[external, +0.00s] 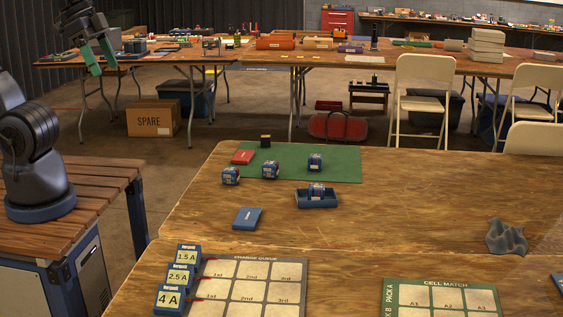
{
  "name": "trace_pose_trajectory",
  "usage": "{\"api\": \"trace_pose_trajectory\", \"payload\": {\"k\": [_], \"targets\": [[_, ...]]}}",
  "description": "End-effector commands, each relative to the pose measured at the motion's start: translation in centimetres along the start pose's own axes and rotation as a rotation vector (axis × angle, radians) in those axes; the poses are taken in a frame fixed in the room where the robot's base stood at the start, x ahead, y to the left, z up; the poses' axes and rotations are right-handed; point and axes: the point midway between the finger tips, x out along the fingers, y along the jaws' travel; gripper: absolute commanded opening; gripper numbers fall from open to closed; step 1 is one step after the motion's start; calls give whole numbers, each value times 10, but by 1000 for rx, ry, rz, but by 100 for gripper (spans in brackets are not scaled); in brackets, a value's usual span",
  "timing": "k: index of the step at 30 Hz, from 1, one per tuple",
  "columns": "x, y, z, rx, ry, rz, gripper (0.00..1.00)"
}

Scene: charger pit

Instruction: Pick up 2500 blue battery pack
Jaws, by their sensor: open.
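Three small blue battery packs with pale labels stand on the green mat (340,172) or at its edge: a left one (230,176), a middle one (270,170) and a right one (315,162). Another blue pack (317,189) sits in a blue open tray (318,202) in front of the mat. The labels are too small to read, so I cannot tell which pack is marked 2500. My gripper (100,57) is at the upper left, high up and well away from the packs. Its green-tipped fingers are apart and empty.
A red flat box (243,157) and a small black block (265,141) are on the mat. A blue flat box (247,218) lies in front. The charge queue board (240,284), blue chargers (180,275), cell match board (440,295) and grey crumpled object (506,238) are nearer. The table's right middle is clear.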

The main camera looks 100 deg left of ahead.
Motion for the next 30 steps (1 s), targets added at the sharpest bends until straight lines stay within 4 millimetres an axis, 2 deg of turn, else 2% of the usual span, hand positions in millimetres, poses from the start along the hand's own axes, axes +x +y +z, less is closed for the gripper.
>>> {"api": "trace_pose_trajectory", "payload": {"k": [8,14,23,30], "targets": [[2,-2,-4,-17,-6,-3,67],[18,-19,-32,-122,-39,-18,67],[58,-65,-81,-346,-95,-52,67],[97,-112,-110,-524,-137,-83,67]]}}
